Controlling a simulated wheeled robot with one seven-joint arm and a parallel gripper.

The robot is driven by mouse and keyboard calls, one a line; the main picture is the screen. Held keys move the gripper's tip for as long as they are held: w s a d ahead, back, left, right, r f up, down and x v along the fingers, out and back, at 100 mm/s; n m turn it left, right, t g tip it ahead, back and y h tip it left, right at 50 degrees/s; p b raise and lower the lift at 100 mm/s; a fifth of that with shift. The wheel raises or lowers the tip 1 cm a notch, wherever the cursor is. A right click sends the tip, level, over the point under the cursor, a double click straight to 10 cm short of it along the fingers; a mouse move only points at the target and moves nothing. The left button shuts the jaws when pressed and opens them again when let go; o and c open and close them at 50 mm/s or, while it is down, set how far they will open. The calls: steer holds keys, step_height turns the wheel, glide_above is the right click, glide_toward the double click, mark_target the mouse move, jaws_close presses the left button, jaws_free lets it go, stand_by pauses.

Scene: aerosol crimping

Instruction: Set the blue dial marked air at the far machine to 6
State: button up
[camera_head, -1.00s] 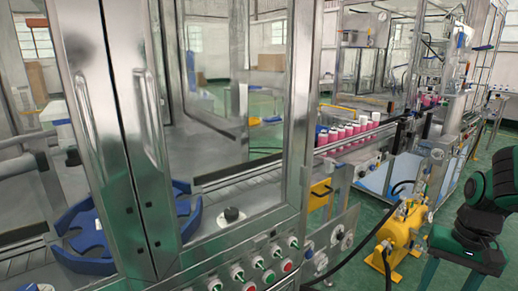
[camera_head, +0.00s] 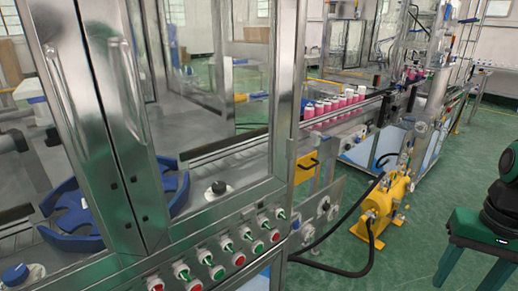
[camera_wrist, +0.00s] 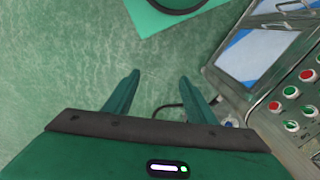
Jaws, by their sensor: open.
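The far machine (camera_head: 432,118) stands at the back right of the head view, beyond a line of pink cans. Its small controls are too small to read, and I cannot pick out a blue dial marked air on it. A small bluish knob (camera_head: 307,232) shows on the side panel of the near machine; its marking cannot be read. My gripper (camera_wrist: 160,76) shows in the wrist view with two green fingers spread apart and nothing between them, above the green floor.
The near glass-walled machine (camera_head: 205,215) fills the left and has a row of red and green buttons. A yellow pump unit (camera_head: 383,200) stands on the floor with a black hose (camera_head: 345,268) running from it. Green floor (camera_head: 445,165) is clear right of the pump.

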steer(key=shift+w+f, duration=0.25)
steer(key=shift+w, duration=0.35)
stand_by(1.6)
